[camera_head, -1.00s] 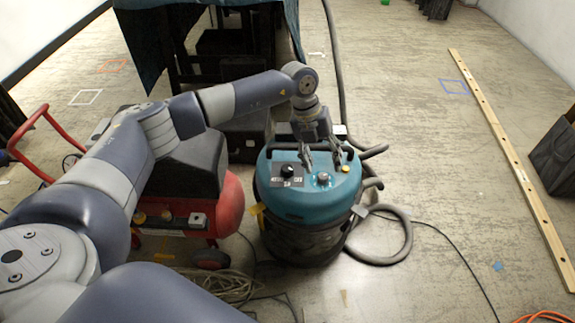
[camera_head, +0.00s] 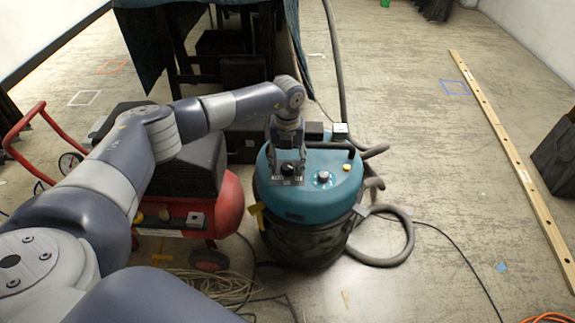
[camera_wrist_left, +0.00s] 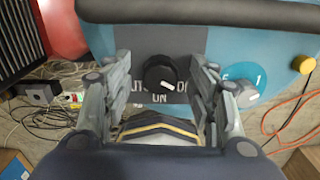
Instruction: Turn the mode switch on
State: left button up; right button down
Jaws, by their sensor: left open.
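A vacuum with a teal lid (camera_head: 318,205) stands on the floor in the head view. The mode switch, a round black knob (camera_head: 288,169), sits on a dark label plate (camera_head: 290,182) on the lid. In the left wrist view the knob (camera_wrist_left: 160,74) shows a white mark pointing to the lower right; "ON" is printed below it. My left gripper (camera_head: 288,163) is open and over the knob, one finger on each side. In the left wrist view the fingers (camera_wrist_left: 162,84) appear apart from the knob. Part of the label is hidden. My right gripper is not in view.
A second knob (camera_head: 323,177) and a yellow button (camera_head: 347,168) sit right of the switch. A black handle (camera_head: 328,146) crosses behind. A red compressor (camera_head: 228,205) stands close on the left. A grey hose (camera_head: 405,240) lies at the right.

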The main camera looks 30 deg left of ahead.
pick_arm(q)
jog(key=shift+f, duration=0.25)
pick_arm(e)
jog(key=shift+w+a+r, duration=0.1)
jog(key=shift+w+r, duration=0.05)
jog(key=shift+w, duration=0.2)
pick_arm(q)
jog(key=c, duration=1.1)
jog(key=shift+o, duration=0.2)
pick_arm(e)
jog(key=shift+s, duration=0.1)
pick_arm(q)
jog(key=m+p, duration=0.1)
jog(key=m, duration=0.7)
jog(key=shift+d+m, duration=0.1)
jog(key=shift+m, duration=1.7)
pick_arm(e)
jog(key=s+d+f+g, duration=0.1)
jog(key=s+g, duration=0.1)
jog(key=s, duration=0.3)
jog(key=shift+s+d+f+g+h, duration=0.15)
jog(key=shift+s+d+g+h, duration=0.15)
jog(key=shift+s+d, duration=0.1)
